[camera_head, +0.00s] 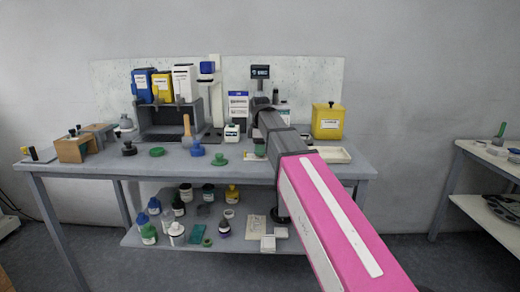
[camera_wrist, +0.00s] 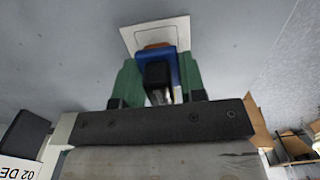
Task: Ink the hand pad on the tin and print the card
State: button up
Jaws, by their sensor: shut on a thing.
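My gripper (camera_wrist: 158,72) is shut on the hand pad (camera_wrist: 173,68), a blue and black piece with an orange part beyond it. The green fingers stand on either side of it. In the wrist view the orange part overlaps a white card (camera_wrist: 129,37) on the grey table; I cannot tell whether they touch. In the head view my gripper (camera_head: 261,146) is low over the table's front right, and the pad is mostly hidden. The card shows beside it (camera_head: 247,157). I cannot tell which small round item is the ink tin.
Black (camera_head: 128,149), green (camera_head: 156,152) and blue (camera_head: 197,149) knobbed items stand along the table (camera_head: 300,172), with another green one (camera_head: 219,159) near the front. A cream tray (camera_head: 333,155) and yellow container (camera_head: 327,121) are right.

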jog(key=shift+f, duration=0.35)
dwell(0.3)
jog(key=shift+r, duration=0.15)
dwell(0.5)
jog(key=shift+r, duration=3.35)
